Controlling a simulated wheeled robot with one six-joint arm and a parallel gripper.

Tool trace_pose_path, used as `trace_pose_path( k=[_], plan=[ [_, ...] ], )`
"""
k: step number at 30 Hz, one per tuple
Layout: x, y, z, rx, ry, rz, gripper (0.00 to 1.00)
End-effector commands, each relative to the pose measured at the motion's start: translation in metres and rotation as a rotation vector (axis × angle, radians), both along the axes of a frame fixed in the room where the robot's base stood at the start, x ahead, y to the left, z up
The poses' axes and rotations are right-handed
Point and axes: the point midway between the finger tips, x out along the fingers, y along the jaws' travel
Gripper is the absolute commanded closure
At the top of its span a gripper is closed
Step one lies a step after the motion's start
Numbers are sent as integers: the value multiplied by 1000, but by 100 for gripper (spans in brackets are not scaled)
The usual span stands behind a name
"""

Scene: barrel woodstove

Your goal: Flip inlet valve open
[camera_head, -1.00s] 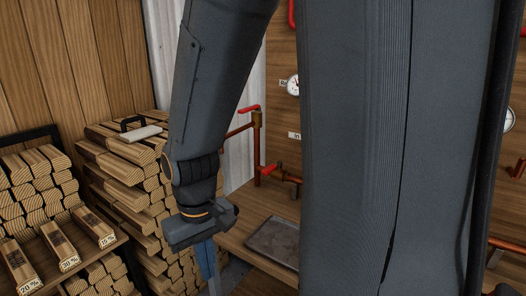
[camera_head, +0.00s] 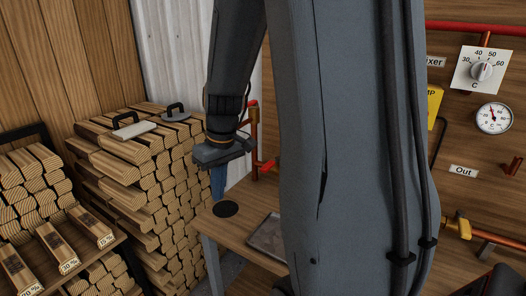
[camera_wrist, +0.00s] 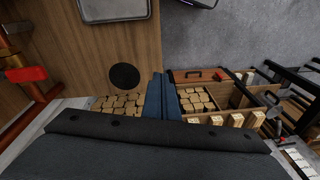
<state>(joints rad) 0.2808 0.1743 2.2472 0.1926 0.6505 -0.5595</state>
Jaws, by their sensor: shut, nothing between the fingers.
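A red lever handle (camera_head: 268,165) sits low on the copper pipe by the wall, just right of my gripper in the head view. A second red handle (camera_head: 250,104) shows higher on that pipe, partly behind my arm. I cannot tell for certain which is the inlet valve, as no "In" label shows now. In the wrist view a red handle (camera_wrist: 26,74) lies at the far left, apart from my fingers. My gripper (camera_head: 218,184) points down with its blue fingers shut and empty, above the left end of the wooden bench. The fingers also show in the wrist view (camera_wrist: 162,98).
The wooden bench (camera_head: 222,228) carries a dark round disc (camera_head: 226,209) and a grey metal tray (camera_head: 266,237). Stacked firewood (camera_head: 150,165) stands to the left.

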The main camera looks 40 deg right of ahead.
Motion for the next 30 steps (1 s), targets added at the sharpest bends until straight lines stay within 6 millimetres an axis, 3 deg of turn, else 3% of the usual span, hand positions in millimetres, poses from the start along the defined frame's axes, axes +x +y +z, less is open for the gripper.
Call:
trace_pose_path(
  k=[1, 6, 9, 12, 16, 24, 30],
  plan=[
    [17, -33, 20, 7, -30, 8, 100],
    [58, -126, 60, 7, -139, 102, 100],
    [68, -167, 75, -5, -187, 146, 100],
    [73, -192, 83, -16, -217, 176, 100],
    [76, -203, 86, -21, -231, 191, 100],
    [76, -202, 85, -23, -230, 193, 100],
    [80, -199, 73, -20, -228, 194, 100]
  ],
)
